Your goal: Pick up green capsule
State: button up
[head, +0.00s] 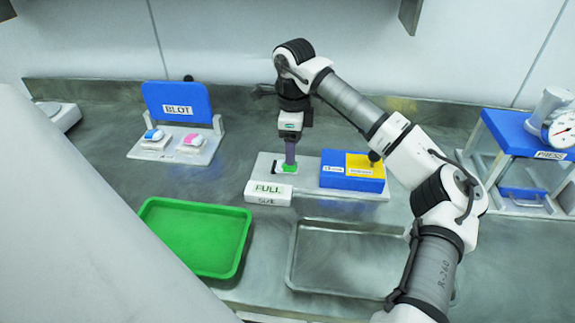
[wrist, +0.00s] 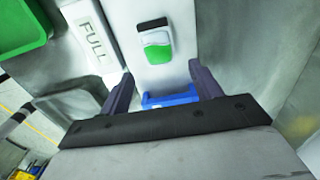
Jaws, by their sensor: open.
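The green capsule (head: 288,168) lies on a white board (head: 263,170), behind the FULL label (head: 268,190). In the wrist view the capsule (wrist: 157,52) shows a green part and a white part, with a black strip at its far end. My gripper (head: 291,158) points down right above the capsule and partly hides it in the head view. In the wrist view my gripper (wrist: 160,80) is open and empty, with one finger to each side and the capsule just beyond the tips.
A blue block with a yellow part (head: 352,170) stands on the same board, right of the capsule. A green tray (head: 243,240) and a metal tray (head: 292,265) lie in front. The BLOT stand (head: 178,100) is left, the blue PRESS frame (head: 512,130) right.

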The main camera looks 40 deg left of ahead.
aim_at(287, 167)
jog(key=shift+s+a+f+p, duration=0.1)
jog(key=shift+f+p, duration=0.4)
jog(key=shift+f, duration=0.85)
jog(key=shift+s+a+f+p, duration=0.1)
jog(key=shift+f+p, duration=0.4)
jog(key=shift+f, duration=0.85)
jog(key=shift+c, duration=0.2)
jog(key=c, duration=1.1)
jog(key=shift+r, duration=0.15)
